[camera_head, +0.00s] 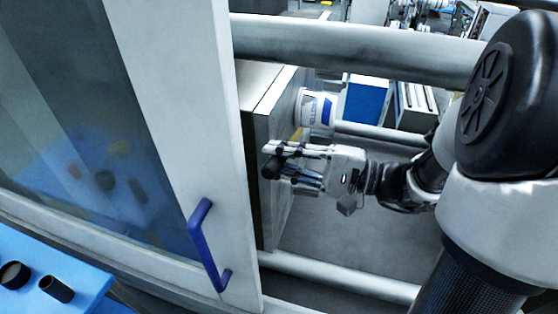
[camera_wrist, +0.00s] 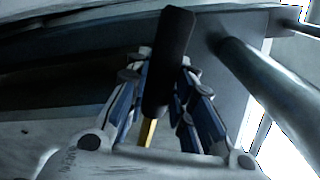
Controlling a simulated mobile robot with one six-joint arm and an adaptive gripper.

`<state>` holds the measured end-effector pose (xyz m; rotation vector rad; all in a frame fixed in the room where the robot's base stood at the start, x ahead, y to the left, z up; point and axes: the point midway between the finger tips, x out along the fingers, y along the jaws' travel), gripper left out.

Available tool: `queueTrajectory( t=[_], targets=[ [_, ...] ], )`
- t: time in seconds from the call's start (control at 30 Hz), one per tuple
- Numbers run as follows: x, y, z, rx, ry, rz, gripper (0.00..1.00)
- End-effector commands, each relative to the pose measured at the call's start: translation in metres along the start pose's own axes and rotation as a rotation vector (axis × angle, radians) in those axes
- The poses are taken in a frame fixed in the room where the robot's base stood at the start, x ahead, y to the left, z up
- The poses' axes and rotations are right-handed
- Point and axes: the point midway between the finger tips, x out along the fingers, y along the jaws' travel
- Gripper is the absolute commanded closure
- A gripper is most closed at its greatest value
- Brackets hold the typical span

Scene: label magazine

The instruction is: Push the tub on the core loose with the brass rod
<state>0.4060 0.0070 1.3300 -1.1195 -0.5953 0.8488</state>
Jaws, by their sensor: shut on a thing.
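The white tub (camera_head: 318,112) with a blue label sits sideways against the face of the grey mould plate (camera_head: 289,92). The core is hidden. My gripper (camera_head: 283,164) is just below the tub, in front of the plate. It is shut on the dark grip (camera_head: 270,166) of the rod. In the wrist view the black grip (camera_wrist: 170,60) stands between the fingers (camera_wrist: 165,85), and a short length of brass rod (camera_wrist: 148,131) shows below it. A small yellow piece (camera_head: 297,134) shows beneath the tub; I cannot tell whether the rod touches the tub.
Thick tie bars (camera_head: 350,45) run above and below (camera_head: 340,277) my arm. A white door frame with a blue handle (camera_head: 205,245) stands at left. A blue table (camera_head: 35,250) with dark round holders (camera_head: 57,289) is at lower left. Below my gripper is open space.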

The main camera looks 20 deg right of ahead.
Motion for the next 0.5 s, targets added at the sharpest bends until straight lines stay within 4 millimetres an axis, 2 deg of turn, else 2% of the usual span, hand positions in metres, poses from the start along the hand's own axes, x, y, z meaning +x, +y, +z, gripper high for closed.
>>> queueTrajectory(
  t=[0.5],
  targets=[
    [0.0,0.001,-0.063,0.001,-0.001,-0.002,1.0]
  ],
)
